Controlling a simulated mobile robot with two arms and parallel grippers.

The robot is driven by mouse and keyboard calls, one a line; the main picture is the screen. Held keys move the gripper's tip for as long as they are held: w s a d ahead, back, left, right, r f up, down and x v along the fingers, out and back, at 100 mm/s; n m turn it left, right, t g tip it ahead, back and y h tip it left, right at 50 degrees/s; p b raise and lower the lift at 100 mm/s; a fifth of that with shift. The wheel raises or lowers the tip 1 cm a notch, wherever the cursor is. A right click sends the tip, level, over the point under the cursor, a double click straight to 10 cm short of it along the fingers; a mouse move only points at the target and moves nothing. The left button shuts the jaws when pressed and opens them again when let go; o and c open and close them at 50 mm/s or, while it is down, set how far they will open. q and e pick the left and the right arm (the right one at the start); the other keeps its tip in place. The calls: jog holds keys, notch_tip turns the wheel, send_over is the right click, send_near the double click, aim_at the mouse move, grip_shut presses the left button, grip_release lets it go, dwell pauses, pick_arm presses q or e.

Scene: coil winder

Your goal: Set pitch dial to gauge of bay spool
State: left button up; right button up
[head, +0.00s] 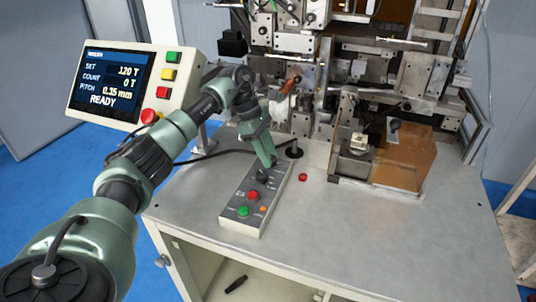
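A grey control box (238,212) lies on the bench with a black dial knob (263,176) at its far end. My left gripper (270,163) points down at this end, its tips just above or at the knob. Contact and finger gap are too small to tell. The display (113,82) reads SET 120 T, COUNT 0 T, PITCH 0.35 mm, READY. A pale spool-like part (358,143) sits in the machine's right bay, partly behind an orange-brown cover; any gauge label is unreadable. My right gripper is not in view.
The box also carries red (253,195) and green (243,211) buttons. A red button (303,177) and a black post (293,150) stand right of it. The winder frame (290,45) fills the back. The bench front right (370,220) is clear.

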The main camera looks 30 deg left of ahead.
pick_arm(q)
jog(key=shift+o, duration=1.4)
jog(key=b+v, duration=0.1)
jog(key=v, duration=0.6)
jog(key=shift+r+b, duration=0.35)
jog(key=shift+b, duration=0.05)
jog(key=shift+a+r, duration=0.1)
jog(key=shift+r, duration=0.05)
